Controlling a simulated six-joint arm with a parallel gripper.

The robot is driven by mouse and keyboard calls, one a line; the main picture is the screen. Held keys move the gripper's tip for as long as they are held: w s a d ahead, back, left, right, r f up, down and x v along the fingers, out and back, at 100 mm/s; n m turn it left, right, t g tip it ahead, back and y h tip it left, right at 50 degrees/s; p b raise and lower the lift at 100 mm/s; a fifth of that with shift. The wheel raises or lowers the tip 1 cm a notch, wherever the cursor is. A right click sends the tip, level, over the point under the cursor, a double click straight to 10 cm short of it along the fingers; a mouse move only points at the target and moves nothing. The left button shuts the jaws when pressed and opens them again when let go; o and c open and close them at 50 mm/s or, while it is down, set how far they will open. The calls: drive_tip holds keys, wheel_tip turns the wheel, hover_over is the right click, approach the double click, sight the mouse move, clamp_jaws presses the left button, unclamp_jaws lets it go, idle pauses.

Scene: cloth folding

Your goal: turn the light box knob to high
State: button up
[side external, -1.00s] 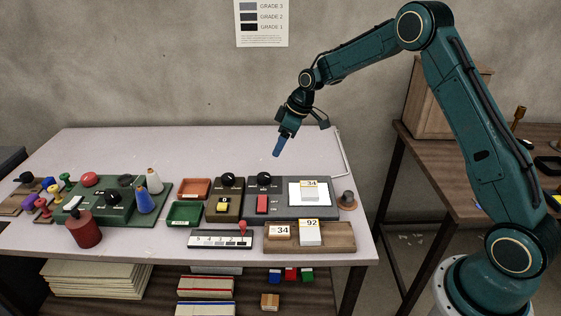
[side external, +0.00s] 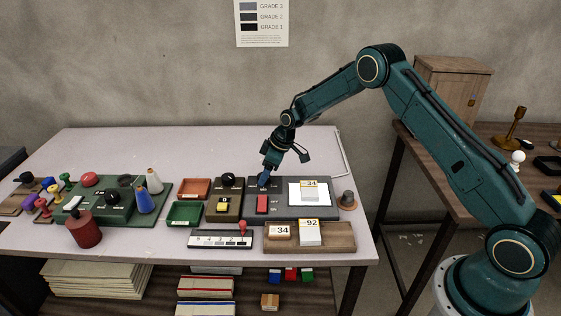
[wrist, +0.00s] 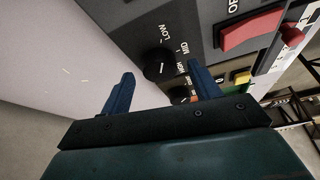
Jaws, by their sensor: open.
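The light box (side external: 310,212) is a dark grey panel on the table with a bright white plate (side external: 297,198) and a red switch (side external: 262,203). Its round black knob (wrist: 159,62) shows in the wrist view, with LOW and MID printed beside it and a third, blurred label. My gripper (side external: 263,184) is low over the knob's corner of the box and hides the knob in the side view. In the wrist view my gripper (wrist: 162,78) is open, its blue fingers apart with the knob between and just beyond their tips. I cannot tell the knob's setting or any contact.
Left of the box is a brown unit (side external: 229,205) with another black knob (side external: 228,179) and a yellow button. In front are a numbered slider strip (side external: 215,240) and a wooden tray (side external: 340,238) with number cards. The table behind the box is clear.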

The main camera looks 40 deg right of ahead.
drive_tip(key=shift+w+a+f, duration=0.15)
drive_tip(key=shift+f, duration=0.35)
drive_tip(key=shift+c, duration=0.2)
drive_tip(key=c, duration=0.9)
drive_tip(key=shift+c, duration=0.2)
